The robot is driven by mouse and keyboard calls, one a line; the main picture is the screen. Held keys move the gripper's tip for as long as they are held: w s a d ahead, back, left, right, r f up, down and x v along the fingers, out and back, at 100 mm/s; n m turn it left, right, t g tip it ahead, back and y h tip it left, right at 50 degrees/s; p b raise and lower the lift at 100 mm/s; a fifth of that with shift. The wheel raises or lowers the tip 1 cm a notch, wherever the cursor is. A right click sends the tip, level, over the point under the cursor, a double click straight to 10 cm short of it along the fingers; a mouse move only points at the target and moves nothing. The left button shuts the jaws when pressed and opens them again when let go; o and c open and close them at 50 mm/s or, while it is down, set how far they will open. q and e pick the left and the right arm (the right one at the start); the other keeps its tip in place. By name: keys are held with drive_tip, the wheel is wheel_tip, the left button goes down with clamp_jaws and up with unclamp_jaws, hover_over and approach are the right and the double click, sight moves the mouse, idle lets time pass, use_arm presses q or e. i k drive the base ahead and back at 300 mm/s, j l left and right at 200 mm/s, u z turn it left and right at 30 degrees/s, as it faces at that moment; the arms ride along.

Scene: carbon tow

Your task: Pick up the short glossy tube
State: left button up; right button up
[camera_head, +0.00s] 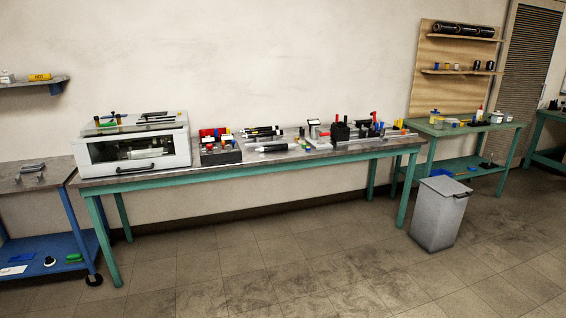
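Two dark tube-like pieces lie on the long workbench (215,167). One tube (262,131) lies towards the back and the other tube (275,148) lies nearer the front edge. Both lie roughly along the bench. They are too small here to tell which is the short glossy tube. Neither of my grippers shows in the head view.
A white oven-like box (135,148) with a window stands on the bench's left end. A parts block (220,154) and a dark tool holder (340,132) stand near the tubes. A grey bin (440,214) stands on the floor at right. The floor in front is clear.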

sight(279, 147)
drive_tip(key=i+u, duration=0.1)
drive_tip(key=i, duration=0.6)
drive_tip(key=i+l, duration=0.1)
drive_tip(key=i, duration=0.65)
drive_tip(key=i+l+u, duration=0.15)
drive_tip(key=i, duration=0.55)
drive_tip(key=i+l, duration=0.1)
drive_tip(key=i, duration=0.6)
drive_tip(key=u, duration=0.05)
